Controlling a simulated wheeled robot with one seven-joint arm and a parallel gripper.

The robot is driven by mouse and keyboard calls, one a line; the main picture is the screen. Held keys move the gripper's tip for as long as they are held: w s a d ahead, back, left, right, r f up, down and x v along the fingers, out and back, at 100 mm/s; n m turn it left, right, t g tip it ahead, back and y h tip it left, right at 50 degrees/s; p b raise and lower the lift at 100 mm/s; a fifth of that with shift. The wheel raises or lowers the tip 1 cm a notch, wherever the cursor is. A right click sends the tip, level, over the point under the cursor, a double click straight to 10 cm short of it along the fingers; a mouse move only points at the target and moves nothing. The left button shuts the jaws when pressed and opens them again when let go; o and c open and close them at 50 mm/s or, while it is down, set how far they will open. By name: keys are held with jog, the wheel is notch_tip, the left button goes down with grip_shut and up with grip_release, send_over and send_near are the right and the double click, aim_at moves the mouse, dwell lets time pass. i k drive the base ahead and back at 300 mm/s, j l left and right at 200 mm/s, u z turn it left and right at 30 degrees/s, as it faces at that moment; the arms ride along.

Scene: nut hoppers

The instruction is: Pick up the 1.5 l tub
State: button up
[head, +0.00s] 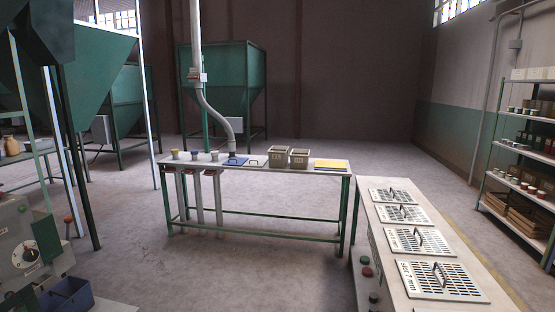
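Two square olive-grey tubs stand upright side by side on the workbench across the room. The left tub (278,157) looks slightly larger than the right tub (299,159). Both carry markings on their front faces, too small to read, so I cannot tell which is the 1.5 l one. My gripper is not in the head view.
A counter with grated lids (442,280) stands at right, a machine (30,250) at left. Floor before the bench is clear.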

aim_at(299, 158)
jog(key=i+j+u, duration=0.1)
jog(key=j, duration=0.25)
jog(key=i+j, duration=0.1)
jog(key=j, duration=0.3)
jog(key=i+j+u, duration=0.15)
jog(key=j, duration=0.2)
jog(key=i+j+z, duration=0.15)
jog(key=i+j, duration=0.65)
jog(key=i+z, duration=0.2)
jog(key=i, duration=0.6)
jog(key=i+j+z, duration=0.2)
jog(key=i, duration=2.55)
jog(key=i+l, duration=0.3)
jog(key=i, duration=0.2)
jog(key=i+l+z, duration=0.1)
jog(key=i+l, duration=0.2)
jog(key=i, duration=0.2)
jog(key=i+l, duration=0.3)
jog(key=i, duration=0.2)
